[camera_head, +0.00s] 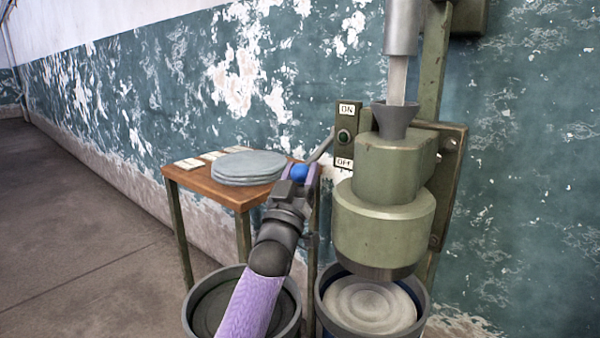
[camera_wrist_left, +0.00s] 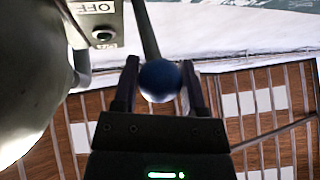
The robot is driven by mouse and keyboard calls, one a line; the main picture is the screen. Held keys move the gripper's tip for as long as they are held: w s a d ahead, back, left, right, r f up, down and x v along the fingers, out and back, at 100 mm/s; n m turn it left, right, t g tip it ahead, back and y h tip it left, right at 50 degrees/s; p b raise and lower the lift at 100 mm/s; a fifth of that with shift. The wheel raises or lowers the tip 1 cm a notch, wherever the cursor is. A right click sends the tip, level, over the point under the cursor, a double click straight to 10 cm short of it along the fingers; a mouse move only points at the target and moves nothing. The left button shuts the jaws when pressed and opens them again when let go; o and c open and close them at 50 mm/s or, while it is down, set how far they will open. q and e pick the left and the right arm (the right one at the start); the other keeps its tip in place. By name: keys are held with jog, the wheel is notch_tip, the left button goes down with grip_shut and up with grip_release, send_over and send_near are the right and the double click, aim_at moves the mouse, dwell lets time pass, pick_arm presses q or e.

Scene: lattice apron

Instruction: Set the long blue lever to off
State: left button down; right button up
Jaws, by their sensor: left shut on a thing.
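The lever is a grey rod with a blue ball knob (camera_head: 299,171) at its end. Its rod slopes down and left from the switch plate (camera_head: 346,138) on the green machine. The plate has an ON label (camera_head: 346,109) on top, a round dark button, and an OFF label (camera_head: 344,162) below. The knob is about level with the OFF label in the head view. My left gripper (camera_head: 298,177) is shut on the knob. In the left wrist view the blue ball (camera_wrist_left: 159,80) sits between both fingers. The right gripper is not in view.
The green machine (camera_head: 385,215) stands right of my left arm, a funnel (camera_head: 396,117) on top. Below it is a bucket (camera_head: 422,315) with pale material. Another bucket (camera_head: 292,318) is beside it. A wooden table (camera_head: 195,182) holds grey discs (camera_head: 248,166) and cards close behind the gripper.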

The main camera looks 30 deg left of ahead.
pick_arm(q)
jog(key=shift+f, duration=0.15)
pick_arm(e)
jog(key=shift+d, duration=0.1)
pick_arm(q)
jog(key=shift+c, duration=0.7)
grip_release()
jog(key=p+v, duration=0.4)
jog(key=v, duration=0.5)
jog(key=shift+s+f, duration=0.25)
jog(key=shift+s, duration=0.05)
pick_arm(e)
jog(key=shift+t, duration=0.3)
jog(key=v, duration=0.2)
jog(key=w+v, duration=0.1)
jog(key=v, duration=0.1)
pick_arm(q)
jog(key=shift+d, duration=0.1)
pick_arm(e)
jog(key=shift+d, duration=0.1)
